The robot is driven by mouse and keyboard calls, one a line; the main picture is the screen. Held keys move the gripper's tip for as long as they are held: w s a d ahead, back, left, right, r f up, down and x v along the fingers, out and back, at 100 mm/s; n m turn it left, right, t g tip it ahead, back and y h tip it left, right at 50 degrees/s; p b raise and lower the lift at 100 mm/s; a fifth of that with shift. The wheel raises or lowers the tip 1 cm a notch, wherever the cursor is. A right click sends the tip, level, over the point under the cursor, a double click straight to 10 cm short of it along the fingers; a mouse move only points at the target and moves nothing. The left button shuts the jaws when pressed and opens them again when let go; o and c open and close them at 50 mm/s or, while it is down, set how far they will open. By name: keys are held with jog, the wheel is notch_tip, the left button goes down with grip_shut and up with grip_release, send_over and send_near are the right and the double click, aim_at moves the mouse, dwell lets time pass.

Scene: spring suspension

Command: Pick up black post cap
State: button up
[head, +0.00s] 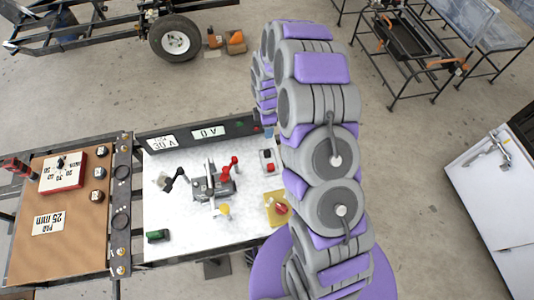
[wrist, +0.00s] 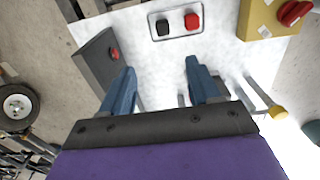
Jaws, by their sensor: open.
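The black post cap (wrist: 163,27) sits on a small light plate beside a red post cap (wrist: 193,21), at the top middle of the wrist view. My gripper (wrist: 158,78) is open, its two blue fingers apart and nothing between them. In the wrist view the cap lies beyond the fingertips, between their lines and clear of them. In the head view the small plate with the caps (head: 267,161) is on the right side of the white bench top, left of my arm. My fingers are mostly hidden there behind my arm.
A dark display panel (head: 195,135) runs along the bench's back edge; its end with a red button (wrist: 114,54) is close to my left finger. A yellow box with a red knob (wrist: 270,17) stands at right. A grey clamp fixture (head: 212,185) stands mid-bench.

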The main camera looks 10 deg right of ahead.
jog(key=b, duration=0.2)
send_over(267, 152)
jog(key=f, duration=1.3)
jog(key=shift+w, duration=0.2)
jog(key=f, duration=0.1)
jog(key=f+b, duration=0.1)
jog(key=f, duration=0.3)
jog(key=shift+s, duration=0.25)
jog(key=shift+c, duration=0.4)
jog(key=c, duration=1)
jog(key=shift+r, duration=0.1)
